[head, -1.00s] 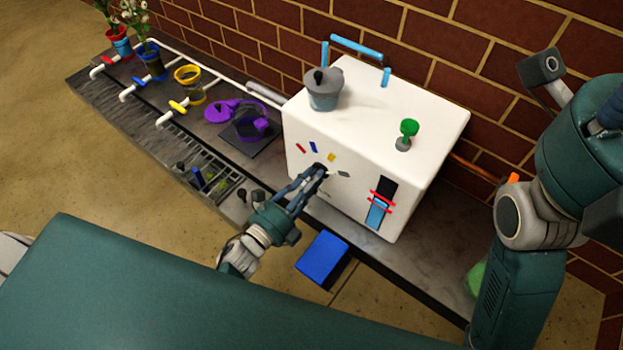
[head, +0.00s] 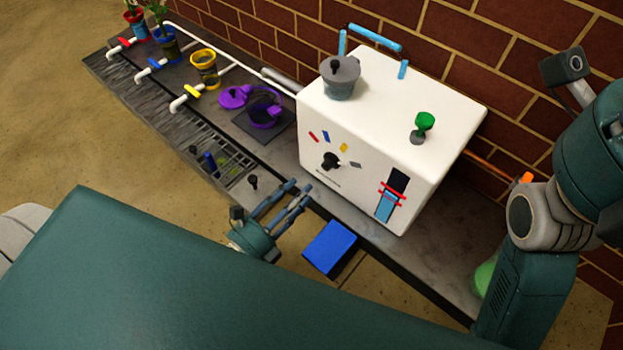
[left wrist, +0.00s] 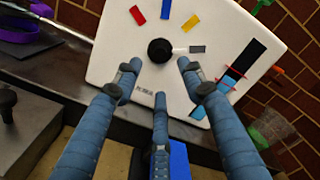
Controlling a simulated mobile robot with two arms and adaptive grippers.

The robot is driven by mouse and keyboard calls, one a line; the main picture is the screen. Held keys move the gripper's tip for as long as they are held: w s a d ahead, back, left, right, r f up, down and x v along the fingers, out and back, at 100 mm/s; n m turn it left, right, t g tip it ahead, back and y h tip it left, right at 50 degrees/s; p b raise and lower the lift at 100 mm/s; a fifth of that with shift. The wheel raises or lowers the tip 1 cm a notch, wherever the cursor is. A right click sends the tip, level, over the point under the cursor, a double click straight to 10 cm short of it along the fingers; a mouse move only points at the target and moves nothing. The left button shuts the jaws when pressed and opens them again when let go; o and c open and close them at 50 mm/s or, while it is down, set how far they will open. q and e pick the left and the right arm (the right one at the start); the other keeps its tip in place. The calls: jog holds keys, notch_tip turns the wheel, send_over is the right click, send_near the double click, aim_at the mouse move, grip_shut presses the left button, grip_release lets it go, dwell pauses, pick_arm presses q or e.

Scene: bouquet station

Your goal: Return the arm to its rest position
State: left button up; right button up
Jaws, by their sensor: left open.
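My left gripper (head: 298,190) is open and empty, in front of the white box (head: 340,120) and clear of its black dial knob (head: 330,161). In the left wrist view its spread fingers (left wrist: 160,85) point toward the black knob (left wrist: 160,51), with a gap between. The knob's pale pointer is aimed at the grey mark (left wrist: 197,49); red, blue and yellow marks sit around it. My right arm is at the right of the head view; its gripper is not seen.
A blue block (head: 330,247) lies near the bench's front edge. A grey lidded pot (head: 341,80) and a green knob (head: 424,122) are on the box top. Yellow (head: 204,66) and purple (head: 265,112) ring holders stand left. A brick wall runs behind.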

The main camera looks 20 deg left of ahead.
pick_arm(q)
jog(key=shift+v, duration=1.15)
